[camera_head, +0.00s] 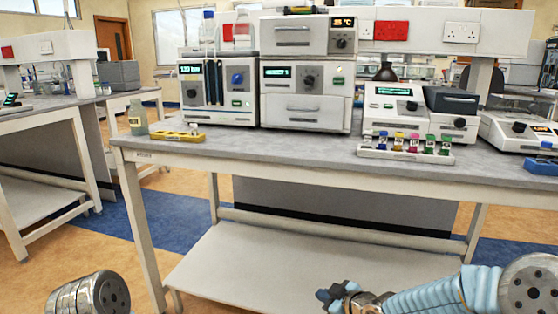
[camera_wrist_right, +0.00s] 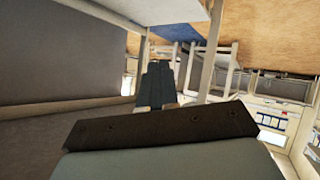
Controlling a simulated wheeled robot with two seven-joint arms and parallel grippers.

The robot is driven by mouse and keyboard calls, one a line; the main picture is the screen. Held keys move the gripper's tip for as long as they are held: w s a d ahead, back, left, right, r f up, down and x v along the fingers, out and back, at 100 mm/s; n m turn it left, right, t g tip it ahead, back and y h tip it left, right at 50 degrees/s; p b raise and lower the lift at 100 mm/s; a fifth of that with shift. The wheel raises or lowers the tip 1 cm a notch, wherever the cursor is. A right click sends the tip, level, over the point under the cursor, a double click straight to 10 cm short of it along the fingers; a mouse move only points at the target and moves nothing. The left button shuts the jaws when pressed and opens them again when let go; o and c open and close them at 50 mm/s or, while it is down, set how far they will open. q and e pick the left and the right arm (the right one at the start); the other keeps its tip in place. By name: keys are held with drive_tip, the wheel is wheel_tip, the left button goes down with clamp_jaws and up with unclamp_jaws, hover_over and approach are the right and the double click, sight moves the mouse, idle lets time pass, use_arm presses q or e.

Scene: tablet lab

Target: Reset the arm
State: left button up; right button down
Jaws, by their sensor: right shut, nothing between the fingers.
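My right gripper (camera_head: 328,295) is low in the head view, in front of the bench and below its top. Its arm comes in from the lower right. In the right wrist view its two dark fingers (camera_wrist_right: 155,84) are together and hold nothing. Part of my left arm shows at the lower left of the head view, but its gripper is out of frame.
The lab bench (camera_head: 290,155) carries instruments, a yellow rack (camera_head: 178,135), a bottle (camera_head: 138,117) and a white rack of coloured vials (camera_head: 405,152). Its lower shelf (camera_head: 270,270) lies near my right gripper. Another bench (camera_head: 40,110) stands left, across open floor.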

drive_tip(key=s+a+f+m+g, duration=0.1)
drive_tip(key=s+f+m+g, duration=0.15)
drive_tip(key=s+f, duration=0.35)
drive_tip(key=s+a+f+m+g, duration=0.1)
drive_tip(key=s+f+m, duration=0.2)
drive_tip(key=f, duration=0.4)
drive_tip(key=s+f+m+g+h, duration=0.1)
drive_tip(key=s+f+m+g, duration=0.1)
drive_tip(key=s+f, duration=0.4)
drive_tip(key=s+f+m+g+h, duration=0.1)
drive_tip(key=s+f+m+g, duration=0.2)
drive_tip(key=s, duration=1.1)
wheel_tip(320, 180, down, 3)
drive_tip(key=shift+d+f+m+g, duration=0.15)
drive_tip(key=shift+d+m+g, duration=0.2)
drive_tip(key=shift+m, duration=0.6)
idle(3.6)
